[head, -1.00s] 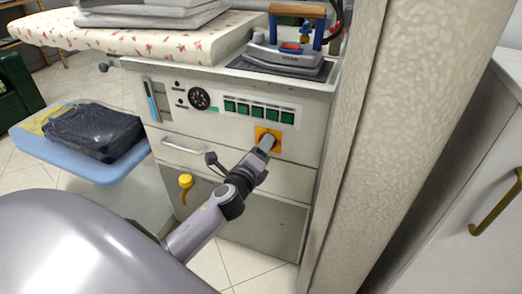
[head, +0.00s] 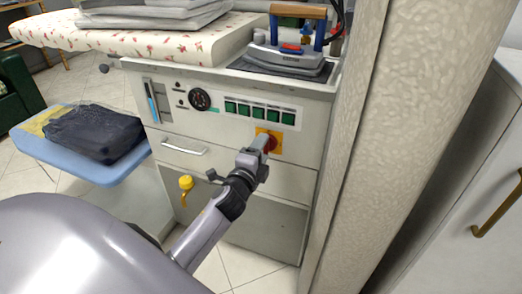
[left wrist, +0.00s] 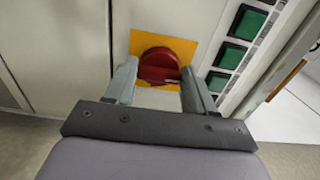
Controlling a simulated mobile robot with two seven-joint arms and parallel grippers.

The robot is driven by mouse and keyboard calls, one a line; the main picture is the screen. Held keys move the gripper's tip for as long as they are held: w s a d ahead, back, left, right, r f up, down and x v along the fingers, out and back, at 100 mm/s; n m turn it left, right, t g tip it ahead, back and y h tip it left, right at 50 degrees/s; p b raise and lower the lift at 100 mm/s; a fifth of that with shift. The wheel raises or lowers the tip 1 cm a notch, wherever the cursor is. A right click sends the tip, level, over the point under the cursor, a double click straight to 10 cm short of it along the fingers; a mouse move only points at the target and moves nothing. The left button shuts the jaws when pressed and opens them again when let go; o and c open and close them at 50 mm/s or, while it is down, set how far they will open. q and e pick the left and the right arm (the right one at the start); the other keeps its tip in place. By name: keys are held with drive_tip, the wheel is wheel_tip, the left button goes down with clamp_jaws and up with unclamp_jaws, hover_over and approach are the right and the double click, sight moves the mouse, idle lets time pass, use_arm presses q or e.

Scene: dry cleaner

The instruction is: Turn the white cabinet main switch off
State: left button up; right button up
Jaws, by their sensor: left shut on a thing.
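The white cabinet (head: 235,150) fills the middle of the head view. Its main switch is a red rotary knob (head: 271,144) on a yellow square plate (head: 277,135), below the green buttons at the right. My left gripper (head: 265,143) reaches the switch from the lower left and is shut on the red knob. In the left wrist view the red knob (left wrist: 158,62) sits between the two fingers (left wrist: 159,72), with the yellow plate (left wrist: 186,46) behind it. The fingers hide part of the knob, and I cannot read its on or off position. My right gripper is not in view.
A row of green buttons (head: 260,112) is just above the switch. An iron (head: 287,57) stands on top of the cabinet. A wall post (head: 355,140) rises close on the right. A yellow-handled valve (head: 186,183) is at the lower left.

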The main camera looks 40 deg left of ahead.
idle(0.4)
use_arm(q)
drive_tip(key=o, duration=1)
drive_tip(key=shift+o, duration=0.2)
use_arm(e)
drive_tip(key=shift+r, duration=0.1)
use_arm(q)
drive_tip(key=shift+s, duration=0.1)
drive_tip(key=p+v, duration=0.1)
drive_tip(key=v, duration=0.6)
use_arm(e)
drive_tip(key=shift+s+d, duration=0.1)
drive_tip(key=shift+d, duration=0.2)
